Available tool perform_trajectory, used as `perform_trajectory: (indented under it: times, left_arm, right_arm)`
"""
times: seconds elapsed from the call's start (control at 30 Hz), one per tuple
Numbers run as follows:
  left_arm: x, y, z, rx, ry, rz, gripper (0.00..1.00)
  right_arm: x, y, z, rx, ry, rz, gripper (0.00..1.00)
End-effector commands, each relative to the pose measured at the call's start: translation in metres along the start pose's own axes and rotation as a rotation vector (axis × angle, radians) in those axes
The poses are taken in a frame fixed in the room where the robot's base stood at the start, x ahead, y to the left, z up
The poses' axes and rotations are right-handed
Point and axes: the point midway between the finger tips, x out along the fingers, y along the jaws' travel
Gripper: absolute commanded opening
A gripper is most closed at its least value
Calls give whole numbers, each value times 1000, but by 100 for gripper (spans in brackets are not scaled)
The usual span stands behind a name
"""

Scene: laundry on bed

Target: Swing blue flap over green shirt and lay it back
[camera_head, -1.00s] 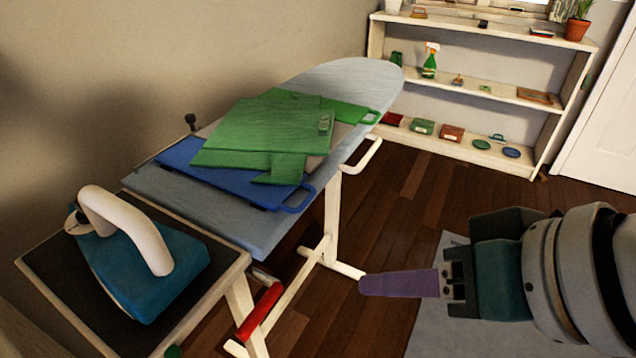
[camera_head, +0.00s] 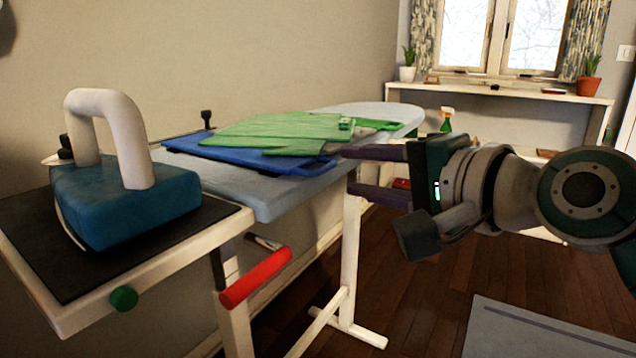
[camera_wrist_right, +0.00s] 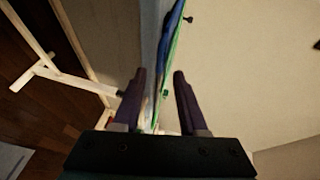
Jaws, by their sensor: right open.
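The green shirt (camera_head: 285,130) lies flat on the ironing board, over the blue flap (camera_head: 225,151). The blue flap has a handle loop (camera_head: 318,169) that sticks out at the board's near right edge. My right gripper (camera_head: 347,170) is open and empty, its purple fingers pointing left at the board's edge close to the blue handle. In the right wrist view the open fingers (camera_wrist_right: 158,75) sit on either side of the board's edge in the picture, with the blue flap (camera_wrist_right: 172,30) and a green strip (camera_wrist_right: 174,48) beyond. Contact cannot be told. My left gripper is not in view.
The ironing board (camera_head: 262,195) stands along the wall. A blue iron (camera_head: 120,205) rests on a dark pad at the near left. A red handle (camera_head: 256,276) juts out below.

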Motion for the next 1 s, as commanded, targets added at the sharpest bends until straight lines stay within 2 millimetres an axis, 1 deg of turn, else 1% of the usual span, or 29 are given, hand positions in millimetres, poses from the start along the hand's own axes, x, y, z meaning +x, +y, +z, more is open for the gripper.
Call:
perform_trajectory:
  times: [0.03,0.1,0.2,0.3,0.43,0.67,0.77,1.0]
  left_arm:
    - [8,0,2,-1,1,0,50]
    - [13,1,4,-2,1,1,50]
    - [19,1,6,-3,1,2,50]
    - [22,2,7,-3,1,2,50]
    - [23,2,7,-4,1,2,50]
    - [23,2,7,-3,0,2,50]
    - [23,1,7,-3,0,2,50]
    - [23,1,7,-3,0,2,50]
  right_arm:
    - [11,3,0,0,0,-3,42]
    - [23,3,1,0,-1,-2,42]
    - [37,3,0,0,0,-1,42]
    - [45,2,0,-1,0,-1,42]
    - [51,1,1,-2,-1,1,42]
    - [51,0,0,-3,0,1,42]
    - [51,1,0,-3,0,1,33]
    - [51,1,0,-3,0,1,6]
